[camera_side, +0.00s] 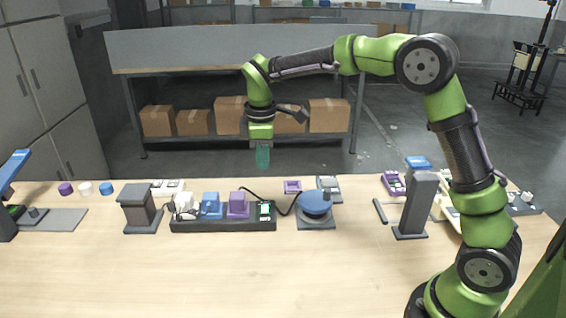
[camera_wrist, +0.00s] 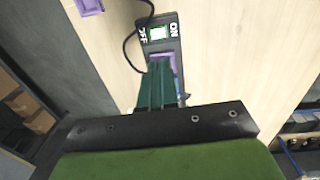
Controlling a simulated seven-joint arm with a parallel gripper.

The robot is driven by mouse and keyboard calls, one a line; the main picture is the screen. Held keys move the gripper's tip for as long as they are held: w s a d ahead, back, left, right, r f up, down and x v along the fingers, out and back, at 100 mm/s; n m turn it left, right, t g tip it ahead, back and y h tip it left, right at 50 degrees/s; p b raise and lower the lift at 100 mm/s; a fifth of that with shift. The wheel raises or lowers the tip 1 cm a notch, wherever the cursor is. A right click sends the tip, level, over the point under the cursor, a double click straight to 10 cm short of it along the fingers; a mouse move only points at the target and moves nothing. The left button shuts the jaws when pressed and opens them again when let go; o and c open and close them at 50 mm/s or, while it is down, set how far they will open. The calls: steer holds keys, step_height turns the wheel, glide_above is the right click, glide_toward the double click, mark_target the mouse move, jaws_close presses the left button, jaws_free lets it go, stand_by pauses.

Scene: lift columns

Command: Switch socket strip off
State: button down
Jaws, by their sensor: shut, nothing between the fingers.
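The dark socket strip (camera_side: 222,226) lies on the table left of the middle, holding a white plug (camera_side: 185,205), a blue plug (camera_side: 211,206) and a purple plug (camera_side: 238,206). Its switch (camera_side: 265,211) is at the right end. In the wrist view the switch (camera_wrist: 157,34) shows a pale rocker with a green border, between white ON and OFF labels. Which side is pressed I cannot tell. My gripper (camera_side: 263,160), with green fingers pointing down, is shut and empty, well above the switch end. In the wrist view the gripper (camera_wrist: 159,72) hides much of the strip.
A black cable (camera_side: 285,212) leaves the strip's right end. A blue round knob on a grey base (camera_side: 316,205) stands to the right, and a grey column (camera_side: 140,206) to the left. A taller grey column (camera_side: 416,202) stands further right. The front of the table (camera_side: 200,275) is clear.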

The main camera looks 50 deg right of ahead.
mark_target(265, 205)
steer(key=shift+r, duration=0.1)
steer(key=shift+t+h, duration=0.3)
stand_by(0.3)
steer(key=f, duration=0.4)
steer(key=w+d+f, duration=0.1)
steer(key=f, duration=0.8)
steer(key=shift+w+d+f, duration=0.3)
steer(key=shift+f, duration=0.1)
